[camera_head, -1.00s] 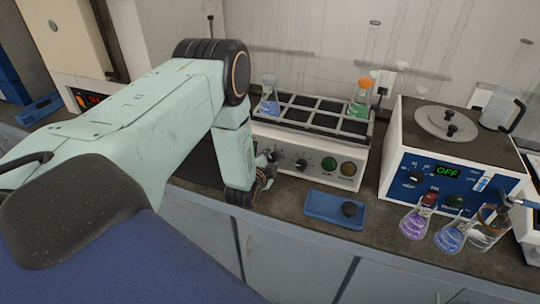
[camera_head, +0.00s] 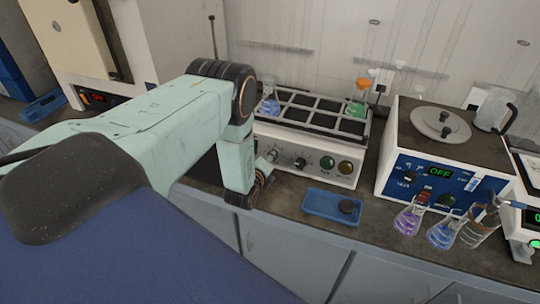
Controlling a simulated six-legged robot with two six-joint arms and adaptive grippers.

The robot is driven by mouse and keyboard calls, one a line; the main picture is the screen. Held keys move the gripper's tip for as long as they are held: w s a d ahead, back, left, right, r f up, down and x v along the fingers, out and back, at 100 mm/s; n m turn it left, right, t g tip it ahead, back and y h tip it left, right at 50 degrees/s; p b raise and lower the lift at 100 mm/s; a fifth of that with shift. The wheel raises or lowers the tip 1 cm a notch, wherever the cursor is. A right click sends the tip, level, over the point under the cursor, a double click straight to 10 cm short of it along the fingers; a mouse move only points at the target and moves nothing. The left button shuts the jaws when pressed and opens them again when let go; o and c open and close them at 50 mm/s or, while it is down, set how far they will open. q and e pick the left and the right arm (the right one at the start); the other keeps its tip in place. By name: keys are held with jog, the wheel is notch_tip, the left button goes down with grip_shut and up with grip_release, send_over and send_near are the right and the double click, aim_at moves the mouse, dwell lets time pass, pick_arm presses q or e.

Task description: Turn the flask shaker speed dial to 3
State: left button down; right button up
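The flask shaker (camera_head: 315,160) is a white box with a black slotted rack on top, standing on the counter in the middle. Its front has two dials and two round buttons, one green and one amber. One dial (camera_head: 300,163) is in clear view; the other dial (camera_head: 272,156) is at the left end, close to my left gripper. The dial markings are too small to read. My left gripper (camera_head: 262,180) is in front of the shaker's left end, mostly hidden by my arm. I cannot tell its opening or whether it touches the dial. My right gripper is out of view.
Flasks with blue (camera_head: 269,103) and green (camera_head: 357,106) liquid stand on the shaker's rack. A blue tray (camera_head: 322,203) with a dark round object lies in front. Right are a device reading OFF (camera_head: 426,157), a purple flask (camera_head: 407,220), a blue flask (camera_head: 441,236) and a beaker.

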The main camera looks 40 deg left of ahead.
pick_arm(q)
jog(key=m+p, duration=0.1)
jog(key=m, duration=0.4)
jog(key=shift+m, duration=0.3)
dwell(0.4)
jog(key=c, duration=1)
grip_release()
jog(key=shift+s, duration=0.15)
jog(key=v, duration=1.1)
jog(key=shift+s+r, duration=0.15)
jog(key=shift+s, duration=0.2)
